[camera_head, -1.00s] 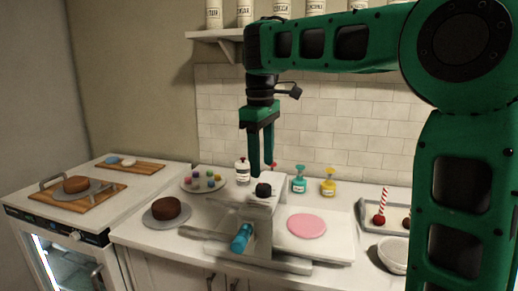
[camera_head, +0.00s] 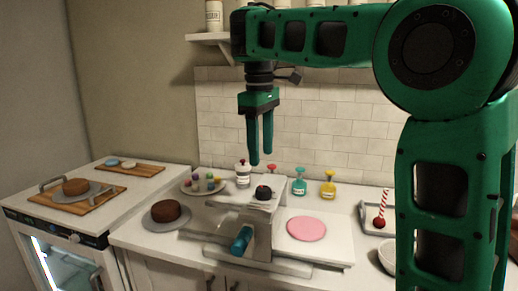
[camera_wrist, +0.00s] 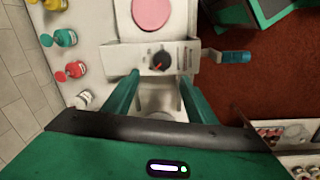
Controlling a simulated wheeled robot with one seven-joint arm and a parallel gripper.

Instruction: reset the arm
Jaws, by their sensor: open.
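My gripper (camera_head: 260,150) hangs from my green arm with its fingers pointing down, above the back part of the counter. Its two green fingers are apart with nothing between them. In the wrist view my gripper (camera_wrist: 158,92) is also open, above a white machine (camera_wrist: 195,58) with a dark knob (camera_wrist: 161,61) and a teal handle (camera_wrist: 228,57). In the head view the white machine (camera_head: 262,215) stands on the counter just below the fingertips, and the gripper does not appear to touch it.
A pink disc (camera_head: 306,229) lies right of the machine. Brown cakes (camera_head: 166,210) are at left. Pump bottles (camera_head: 328,188) and a white bottle (camera_head: 242,174) stand behind. A tray with a striped stick (camera_head: 383,203) is at right. A shelf (camera_head: 212,36) is above.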

